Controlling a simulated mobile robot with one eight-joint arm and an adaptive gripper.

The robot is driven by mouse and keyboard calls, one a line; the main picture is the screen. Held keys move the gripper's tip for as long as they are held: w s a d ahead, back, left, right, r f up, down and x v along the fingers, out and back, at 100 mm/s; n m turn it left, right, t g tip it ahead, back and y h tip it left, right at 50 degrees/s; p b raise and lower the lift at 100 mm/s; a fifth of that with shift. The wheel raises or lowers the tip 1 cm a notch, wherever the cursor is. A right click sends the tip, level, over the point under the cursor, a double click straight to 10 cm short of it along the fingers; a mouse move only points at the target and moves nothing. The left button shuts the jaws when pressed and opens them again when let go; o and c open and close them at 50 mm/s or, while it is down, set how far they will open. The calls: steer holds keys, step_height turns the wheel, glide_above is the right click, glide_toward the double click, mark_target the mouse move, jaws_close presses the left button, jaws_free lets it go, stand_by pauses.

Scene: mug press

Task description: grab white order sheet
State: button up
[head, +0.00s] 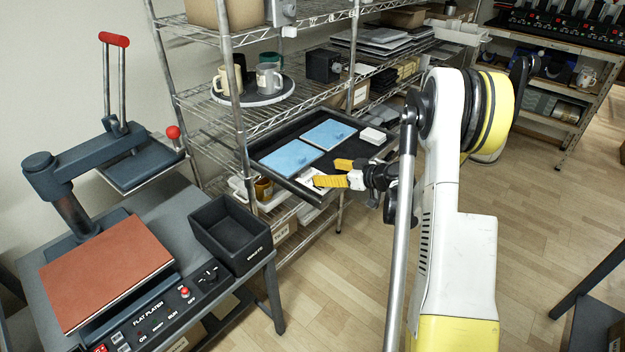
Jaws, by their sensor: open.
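A small white sheet (309,178) lies in the black pull-out tray (262,156) on the wire shelf rack, near the tray's front edge. It is partly hidden behind my gripper. My gripper (332,172) has yellow fingers, which are apart and point left over the tray's front part. One finger overlaps the sheet in the picture; I cannot tell whether it touches it. Nothing shows held between the fingers.
Two blue sheets (328,134) and a white stack (373,135) lie in the tray. A flat platen press (105,265) and a black bin (231,235) stand at left. Mugs (269,78) stand on the shelf above. The wooden floor at right is partly clear.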

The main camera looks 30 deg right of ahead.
mark_target(307, 170)
steer(key=b+x, duration=0.1)
steer(key=x, duration=0.4)
steer(key=shift+f, duration=0.15)
steer(key=b+x, duration=0.3)
steer(key=x, duration=0.2)
steer(key=shift+w+f, duration=0.15)
steer(key=shift+f, duration=0.1)
steer(key=shift+c, duration=0.5)
steer(key=c, duration=1.2)
